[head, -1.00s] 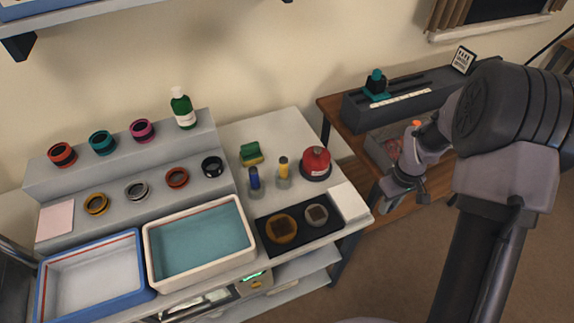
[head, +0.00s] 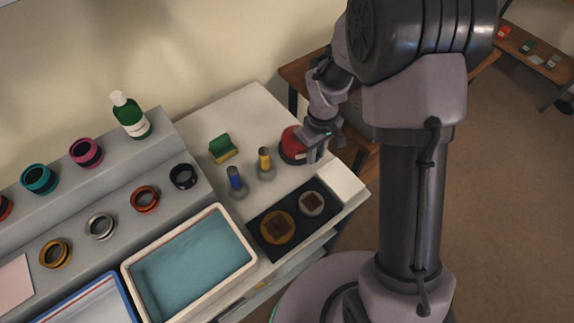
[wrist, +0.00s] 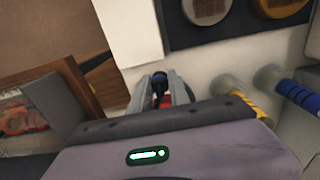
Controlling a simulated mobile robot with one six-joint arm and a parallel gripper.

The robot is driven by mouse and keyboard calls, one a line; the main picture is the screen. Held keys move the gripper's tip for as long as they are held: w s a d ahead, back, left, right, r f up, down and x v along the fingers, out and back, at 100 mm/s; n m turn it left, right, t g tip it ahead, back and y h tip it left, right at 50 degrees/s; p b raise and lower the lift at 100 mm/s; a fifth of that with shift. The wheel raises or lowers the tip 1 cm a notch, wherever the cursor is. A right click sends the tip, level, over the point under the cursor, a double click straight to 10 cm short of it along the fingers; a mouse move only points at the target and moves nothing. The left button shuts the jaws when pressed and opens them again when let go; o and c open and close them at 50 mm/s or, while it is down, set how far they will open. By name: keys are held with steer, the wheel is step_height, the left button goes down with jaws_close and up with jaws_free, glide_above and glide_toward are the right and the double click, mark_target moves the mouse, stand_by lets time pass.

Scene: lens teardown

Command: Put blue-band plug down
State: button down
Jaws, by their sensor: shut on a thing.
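My gripper (head: 317,152) is at the right end of the white bench, in front of and partly over the red tin (head: 291,147). In the wrist view my gripper (wrist: 160,95) points at the bench and is shut on a small dark thing (wrist: 160,86), bluish-black. The fingers hide most of it, and I cannot make out a band. A blue-topped piece (head: 235,181) stands on a grey foot on the bench, left of my gripper; it also shows in the wrist view (wrist: 298,94). A yellow-topped piece (head: 264,161) stands beside it.
A black tray (head: 262,209) with two round parts lies in front. A white pad (head: 347,182) is at the bench's right edge. A green-and-yellow sponge (head: 222,148) lies behind. A teal-lined tub (head: 130,268) and a grey stepped rack (head: 163,130) with rings are left.

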steer(key=b, duration=0.1)
glide_above(294, 176)
steer(key=shift+d+f, duration=0.1)
steer(key=shift+f, duration=0.3)
step_height(294, 176, down, 4)
steer(key=b, duration=0.2)
steer(key=shift+r+b, duration=0.15)
steer(key=shift+b, duration=0.15)
steer(key=shift+r, duration=0.15)
steer(key=shift+f, duration=0.2)
steer(key=c, duration=1.2)
jaws_free()
steer(key=shift+r, duration=0.1)
steer(key=shift+c, duration=0.2)
steer(key=shift+r, duration=0.1)
